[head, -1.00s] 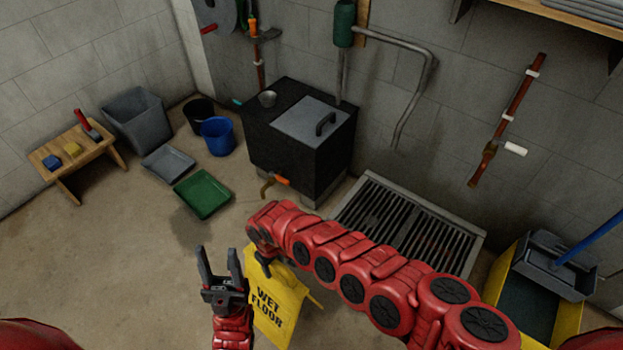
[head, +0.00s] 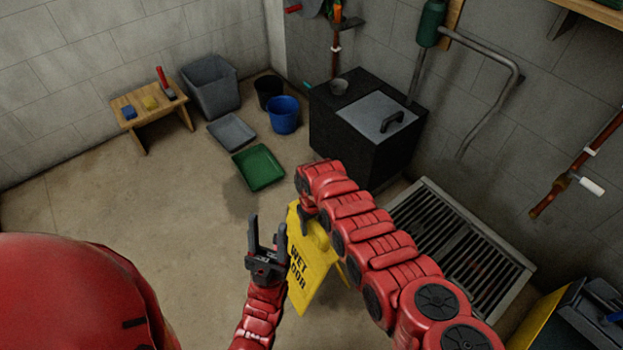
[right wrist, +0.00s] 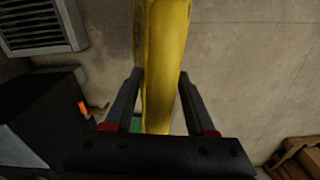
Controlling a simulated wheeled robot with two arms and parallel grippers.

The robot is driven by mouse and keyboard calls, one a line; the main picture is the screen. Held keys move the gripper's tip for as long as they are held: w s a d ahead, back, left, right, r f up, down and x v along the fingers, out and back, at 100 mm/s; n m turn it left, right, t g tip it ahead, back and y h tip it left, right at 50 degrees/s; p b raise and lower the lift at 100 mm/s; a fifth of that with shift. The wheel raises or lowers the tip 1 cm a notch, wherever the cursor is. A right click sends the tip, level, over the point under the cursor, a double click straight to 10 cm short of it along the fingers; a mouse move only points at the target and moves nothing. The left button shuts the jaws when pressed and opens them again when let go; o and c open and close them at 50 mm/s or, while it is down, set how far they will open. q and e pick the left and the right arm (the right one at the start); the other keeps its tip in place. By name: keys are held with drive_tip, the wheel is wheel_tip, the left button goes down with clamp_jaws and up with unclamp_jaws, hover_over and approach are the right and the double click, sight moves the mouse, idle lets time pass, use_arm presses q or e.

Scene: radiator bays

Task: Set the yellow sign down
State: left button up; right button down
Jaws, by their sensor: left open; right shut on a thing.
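The yellow wet-floor sign (head: 314,268) hangs upright below my right gripper in the head view, left of the floor grate. My right gripper (head: 305,212) is shut on its top edge, partly hidden by my own red arm. In the right wrist view the sign (right wrist: 165,50) runs between the two fingers of the right gripper (right wrist: 160,77). I cannot tell whether its lower edge touches the floor. My left gripper (head: 266,222) is open and empty, just left of the sign in the picture.
A floor grate (head: 455,250) lies right of my right arm. A black box-shaped tank (head: 350,140) stands behind it. A green tray (head: 258,167), grey tray (head: 231,131), blue bucket (head: 284,114) and small wooden bench (head: 150,108) are further back. Floor at left is clear.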

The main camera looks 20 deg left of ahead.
drive_tip(key=shift+w+r, duration=0.3)
drive_tip(key=shift+w+d+r, duration=0.1)
drive_tip(key=shift+d+r, duration=0.1)
drive_tip(key=shift+d, duration=0.05)
drive_tip(key=shift+w+d+r, duration=0.1)
drive_tip(key=shift+d+r, duration=0.05)
drive_tip(key=shift+w+m, duration=0.2)
drive_tip(key=shift+m, duration=0.1)
drive_tip(key=shift+w+d+r, duration=0.15)
drive_tip(key=shift+d+r, duration=0.15)
